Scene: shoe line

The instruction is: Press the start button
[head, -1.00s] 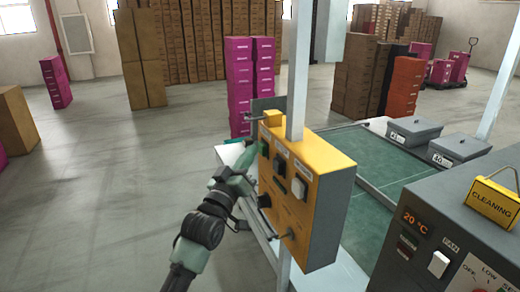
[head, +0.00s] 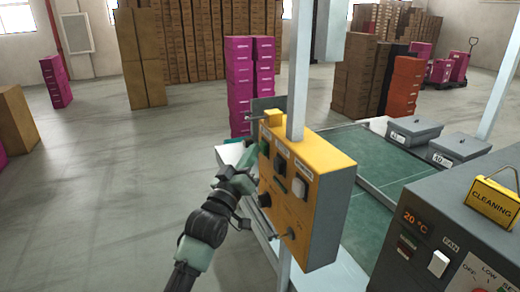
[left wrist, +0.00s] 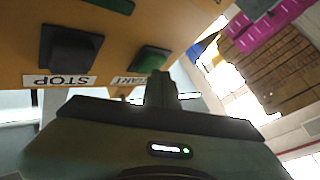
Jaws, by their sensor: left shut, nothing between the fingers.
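The yellow-fronted control box (head: 290,215) is fixed to a post. Its green start button (head: 264,148) is at the upper left of its face; in the left wrist view the green button (left wrist: 150,60) shows beside a START label, partly hidden. The dark stop button (left wrist: 68,48) sits beside it with a STOP label. My left gripper (head: 254,154) is shut and empty, with its tip right by the start button. In the left wrist view its fingers (left wrist: 160,86) overlap the button's edge; I cannot tell whether they touch it. My right gripper is not in view.
A grey machine (head: 440,235) with a fan switch and a yellow CLEANING sign (head: 492,203) stands at the right. Behind the box is a green-topped table (head: 375,165) with two grey lidded bins (head: 414,131).

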